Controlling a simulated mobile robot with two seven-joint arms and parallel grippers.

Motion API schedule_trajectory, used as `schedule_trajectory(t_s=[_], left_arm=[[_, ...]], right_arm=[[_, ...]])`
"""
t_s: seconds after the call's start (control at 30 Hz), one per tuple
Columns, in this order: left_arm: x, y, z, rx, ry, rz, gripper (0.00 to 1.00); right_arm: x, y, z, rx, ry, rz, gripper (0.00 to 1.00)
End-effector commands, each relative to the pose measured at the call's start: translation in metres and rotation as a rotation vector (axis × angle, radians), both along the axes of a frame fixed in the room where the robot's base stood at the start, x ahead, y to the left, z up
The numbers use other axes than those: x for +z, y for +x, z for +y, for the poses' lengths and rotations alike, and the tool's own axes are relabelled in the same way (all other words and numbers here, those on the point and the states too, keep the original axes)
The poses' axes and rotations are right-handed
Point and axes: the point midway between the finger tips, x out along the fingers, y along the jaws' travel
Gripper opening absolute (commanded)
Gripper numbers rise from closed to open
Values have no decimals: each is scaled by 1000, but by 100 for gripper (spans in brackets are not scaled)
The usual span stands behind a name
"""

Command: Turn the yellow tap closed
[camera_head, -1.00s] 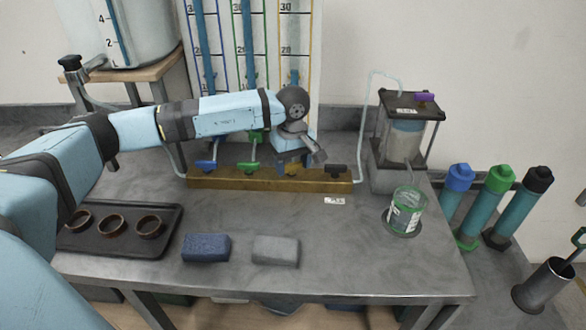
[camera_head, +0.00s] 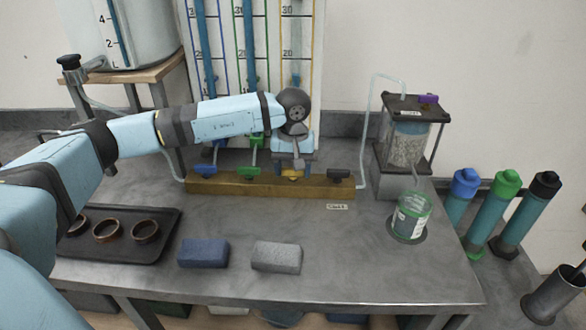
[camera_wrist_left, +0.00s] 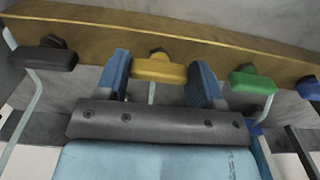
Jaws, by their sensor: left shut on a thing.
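The yellow tap (camera_head: 292,174) sits on the brass-coloured bar (camera_head: 225,184), between the green tap (camera_head: 249,171) and the black tap (camera_head: 339,174). In the left wrist view the yellow tap's handle (camera_wrist_left: 159,70) lies along the bar, like its neighbours. My left gripper (camera_head: 293,164) reaches down to it from behind. In the wrist view the blue fingers of my left gripper (camera_wrist_left: 159,82) stand at the two ends of the handle, shut on it. The tap's stem is partly hidden. My right gripper is not in view.
The blue tap (camera_head: 206,170) is at the bar's left. A tray with brown rings (camera_head: 165,240), a blue block (camera_head: 203,253) and a grey block (camera_head: 276,257) lie in front. A glass jar (camera_head: 411,216) stands right. The table between bar and blocks is clear.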

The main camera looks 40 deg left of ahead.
Motion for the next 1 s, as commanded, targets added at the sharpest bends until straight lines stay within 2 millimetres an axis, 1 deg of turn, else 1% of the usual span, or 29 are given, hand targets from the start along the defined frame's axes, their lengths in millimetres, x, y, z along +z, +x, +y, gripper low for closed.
schedule_trajectory(t_s=[0.27,0.3,0.37,0.4,0.67,0.77,0.87,1.0], left_arm=[[0,-1,0,-3,0,1,38],[0,-1,0,-3,0,1,64],[0,-1,0,-3,0,1,78],[0,0,0,-3,0,1,87],[0,0,0,-1,0,0,87],[5,0,0,-1,1,-1,87],[19,1,0,-1,0,-4,87],[48,1,0,-1,-1,-5,87]], right_arm=[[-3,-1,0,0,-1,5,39],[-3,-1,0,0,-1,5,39],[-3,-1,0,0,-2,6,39],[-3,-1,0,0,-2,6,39],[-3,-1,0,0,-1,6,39],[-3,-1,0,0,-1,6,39],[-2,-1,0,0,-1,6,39],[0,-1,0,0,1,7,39]])
